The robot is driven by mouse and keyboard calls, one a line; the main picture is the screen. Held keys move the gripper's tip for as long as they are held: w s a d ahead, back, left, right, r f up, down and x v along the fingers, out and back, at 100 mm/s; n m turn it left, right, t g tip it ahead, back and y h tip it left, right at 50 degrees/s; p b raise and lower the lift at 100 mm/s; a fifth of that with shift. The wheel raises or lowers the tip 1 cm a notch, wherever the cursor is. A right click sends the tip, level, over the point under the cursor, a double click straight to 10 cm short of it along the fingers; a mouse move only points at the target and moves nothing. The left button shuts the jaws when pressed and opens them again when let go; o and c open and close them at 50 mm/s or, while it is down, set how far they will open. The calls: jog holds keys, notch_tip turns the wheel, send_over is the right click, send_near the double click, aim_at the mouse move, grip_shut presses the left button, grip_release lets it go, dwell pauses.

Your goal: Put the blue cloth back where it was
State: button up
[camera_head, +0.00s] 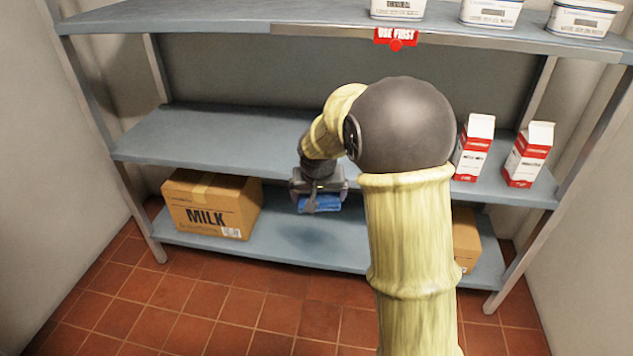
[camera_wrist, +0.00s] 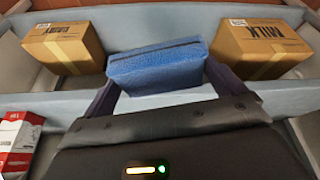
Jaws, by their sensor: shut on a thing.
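The blue cloth (camera_head: 319,203) is a folded pad held in my gripper (camera_head: 322,205). It also shows in the wrist view (camera_wrist: 158,66), where my gripper (camera_wrist: 160,75) has a dark finger at each side of it. In the head view the cloth hangs in front of the shelving, above the lower shelf (camera_head: 290,240) and lower than the middle shelf's front edge. A soft dark shadow lies on the lower shelf beneath it, and the cloth looks apart from the shelf.
A MILK box (camera_head: 212,203) stands on the lower shelf at left; another box (camera_head: 465,240) is at right, partly hidden by my arm. Two red-and-white cartons (camera_head: 474,148) (camera_head: 528,155) stand on the middle shelf (camera_head: 215,140). White tubs (camera_head: 490,13) sit on the top shelf. The lower shelf's middle is clear.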

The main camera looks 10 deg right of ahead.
notch_tip(320, 180, down, 7)
jog(key=d+n+y+p, duration=0.1)
jog(key=p, duration=0.1)
jog(key=shift+s+d+n+p, duration=0.2)
jog(key=shift+d+n+p, duration=0.2)
jog(key=shift+f, duration=0.1)
